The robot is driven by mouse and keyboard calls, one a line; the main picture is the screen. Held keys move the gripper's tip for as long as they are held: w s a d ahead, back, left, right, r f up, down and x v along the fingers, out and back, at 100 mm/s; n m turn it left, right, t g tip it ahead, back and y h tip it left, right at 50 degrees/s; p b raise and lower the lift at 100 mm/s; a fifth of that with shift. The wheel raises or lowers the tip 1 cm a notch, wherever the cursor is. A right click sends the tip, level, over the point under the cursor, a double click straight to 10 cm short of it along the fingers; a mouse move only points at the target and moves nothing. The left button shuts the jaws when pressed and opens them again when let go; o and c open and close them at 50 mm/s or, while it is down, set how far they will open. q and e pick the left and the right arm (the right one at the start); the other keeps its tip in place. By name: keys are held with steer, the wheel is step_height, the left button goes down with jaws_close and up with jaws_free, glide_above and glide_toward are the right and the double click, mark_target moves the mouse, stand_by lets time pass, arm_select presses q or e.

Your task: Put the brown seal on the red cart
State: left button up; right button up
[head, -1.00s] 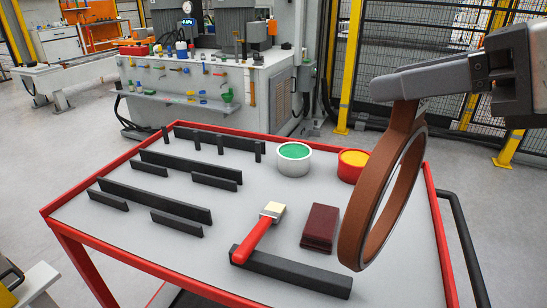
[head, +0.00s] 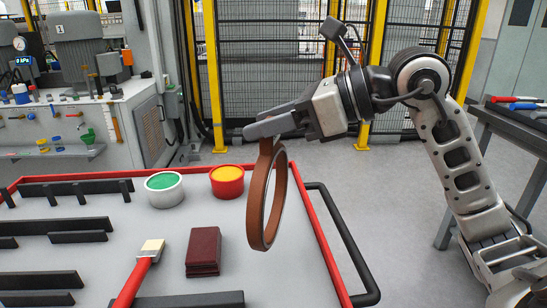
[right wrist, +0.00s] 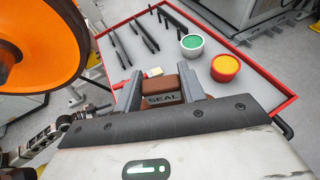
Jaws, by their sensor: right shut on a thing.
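The brown seal (head: 254,205) is a large ring with a tab on top, hanging upright in the head view. My right gripper (head: 272,128) is shut on that tab. In the right wrist view the tab, marked SEAL (right wrist: 162,99), sits between the two fingers (right wrist: 164,85). The red cart (head: 316,236) has a grey top with a red rim. The seal hangs in front of the cart's right part, near the right rim. I cannot tell whether its lower edge touches the top. My left gripper does not show.
On the cart stand a green-filled pot (head: 164,188), a yellow-filled pot (head: 227,181), a dark red block stack (head: 203,250), a brush (head: 140,270) and several black bars (head: 80,236). Bare top lies around the seal. A black handle (head: 345,235) juts out right. An orange disc (right wrist: 35,42) shows in the wrist view.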

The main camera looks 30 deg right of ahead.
mark_target(280, 149)
steer(key=shift+w+d+f, duration=0.3)
steer(key=shift+d+f, duration=0.05)
steer(key=shift+f, duration=0.2)
steer(key=shift+w+d+f, duration=0.3)
steer(key=shift+f, duration=0.2)
steer(key=shift+w+d+f, duration=0.15)
steer(key=shift+f, duration=1.65)
steer(key=shift+f+b, duration=0.15)
steer(key=shift+b, duration=0.3)
steer(key=o, duration=1.1)
steer(key=shift+c, duration=0.2)
steer(key=shift+d+r+p, duration=0.1)
steer(key=shift+r+p, duration=0.2)
steer(key=b+v, duration=0.2)
steer(key=v, duration=0.9)
steer(key=shift+s+d+b, duration=0.2)
steer(key=shift+s+b, duration=0.1)
steer(key=shift+s, duration=0.1)
